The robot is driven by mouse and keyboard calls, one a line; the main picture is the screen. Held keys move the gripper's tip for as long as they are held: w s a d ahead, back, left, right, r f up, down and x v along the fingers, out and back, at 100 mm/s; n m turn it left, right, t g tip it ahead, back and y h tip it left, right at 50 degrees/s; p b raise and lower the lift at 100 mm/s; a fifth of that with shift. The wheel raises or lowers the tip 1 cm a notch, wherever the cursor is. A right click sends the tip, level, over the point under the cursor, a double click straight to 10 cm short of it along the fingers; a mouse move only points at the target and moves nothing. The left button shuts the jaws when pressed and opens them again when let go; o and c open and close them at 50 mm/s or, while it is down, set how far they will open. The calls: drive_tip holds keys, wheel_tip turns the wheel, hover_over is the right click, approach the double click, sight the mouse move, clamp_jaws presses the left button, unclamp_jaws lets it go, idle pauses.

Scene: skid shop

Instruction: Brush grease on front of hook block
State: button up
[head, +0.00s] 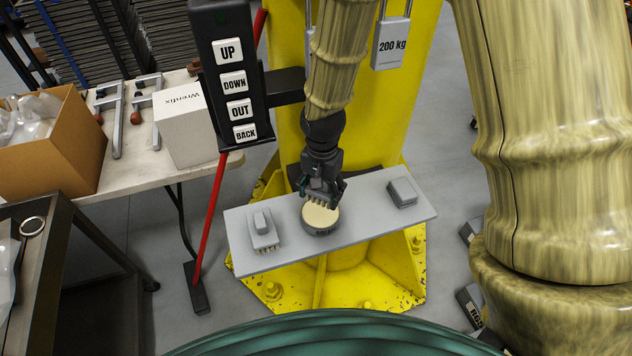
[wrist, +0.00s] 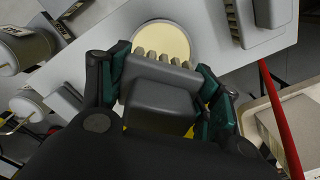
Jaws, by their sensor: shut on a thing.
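My gripper (head: 322,190) is shut on a grey brush, which shows clearly in the wrist view (wrist: 160,98) between the green-padded fingers. Its pale bristles point at a round tin of cream-coloured grease (head: 320,218), also in the wrist view (wrist: 163,38). The bristles overlap the near edge of the grease; I cannot tell whether they touch it. The tin stands mid-way on a grey shelf (head: 375,228). A second grey brush (head: 264,232) lies on the shelf left of the tin. I cannot make out a hook block in either view.
A small grey block (head: 402,192) lies at the shelf's right end. A yellow column (head: 370,130) rises behind, with a hanging 200 kg plate (head: 391,44). A black button panel (head: 234,80) stands at left, before a table with a white box (head: 186,125) and a cardboard box (head: 55,150).

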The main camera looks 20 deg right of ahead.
drive_tip(key=shift+s+d+f, duration=0.1)
drive_tip(key=shift+s+f, duration=0.2)
drive_tip(key=shift+s, duration=0.1)
drive_tip(key=shift+s+f+b, duration=0.15)
drive_tip(key=shift+f+b, duration=0.1)
drive_tip(key=shift+b, duration=0.3)
drive_tip(key=w+f+b, duration=0.2)
drive_tip(key=f, duration=0.1)
drive_tip(key=shift+w+f, duration=0.15)
drive_tip(key=shift+f, duration=0.35)
drive_tip(key=shift+s+b, duration=0.5)
drive_tip(key=shift+s, duration=0.15)
drive_tip(key=shift+w+f, duration=0.3)
drive_tip(key=shift+w, duration=0.1)
drive_tip(key=shift+s+r, duration=0.2)
drive_tip(key=shift+s, duration=0.05)
drive_tip(key=shift+w+f, duration=0.1)
drive_tip(key=shift+w, duration=0.05)
